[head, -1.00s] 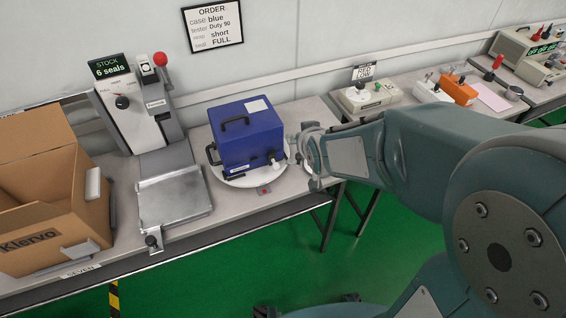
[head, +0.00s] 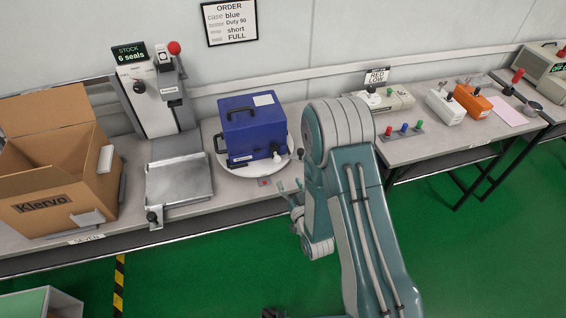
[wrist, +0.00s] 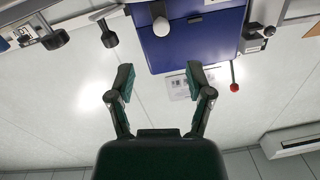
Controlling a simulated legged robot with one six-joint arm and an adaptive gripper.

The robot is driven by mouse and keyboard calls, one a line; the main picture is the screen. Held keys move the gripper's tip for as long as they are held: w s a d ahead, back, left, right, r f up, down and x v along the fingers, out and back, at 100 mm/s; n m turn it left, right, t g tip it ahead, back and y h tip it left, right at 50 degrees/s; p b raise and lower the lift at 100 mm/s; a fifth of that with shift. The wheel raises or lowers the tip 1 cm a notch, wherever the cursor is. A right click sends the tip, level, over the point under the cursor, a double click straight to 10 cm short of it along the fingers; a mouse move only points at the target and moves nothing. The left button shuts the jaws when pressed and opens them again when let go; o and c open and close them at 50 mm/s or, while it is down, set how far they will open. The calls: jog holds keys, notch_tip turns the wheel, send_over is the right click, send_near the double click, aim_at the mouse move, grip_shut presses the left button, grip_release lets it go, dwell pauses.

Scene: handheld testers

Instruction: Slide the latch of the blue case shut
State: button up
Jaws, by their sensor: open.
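The blue case (head: 251,128) stands on a round white turntable (head: 228,164) on the bench. It has a black top handle, and its front carries a white-tipped knob (head: 277,154) near the right edge. I cannot tell for sure which part is the latch or how it stands. In the wrist view the case (wrist: 205,40) shows at the top, with the white knob (wrist: 161,27) on it. My gripper (head: 290,186) is in front of and below the case's right side, apart from it. In the wrist view its fingers (wrist: 159,82) are spread and empty.
A press with a red knob (head: 174,47) and a metal plate (head: 179,182) stand left of the case. An open cardboard box (head: 60,190) is further left. Testers (head: 391,101) and coloured plugs (head: 404,130) are on the right. Green floor lies in front of the bench.

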aim_at(278, 162)
jog(key=x, duration=1)
jog(key=shift+w+a+f, duration=0.1)
jog(key=shift+w+a, duration=0.05)
jog(key=shift+c, duration=0.4)
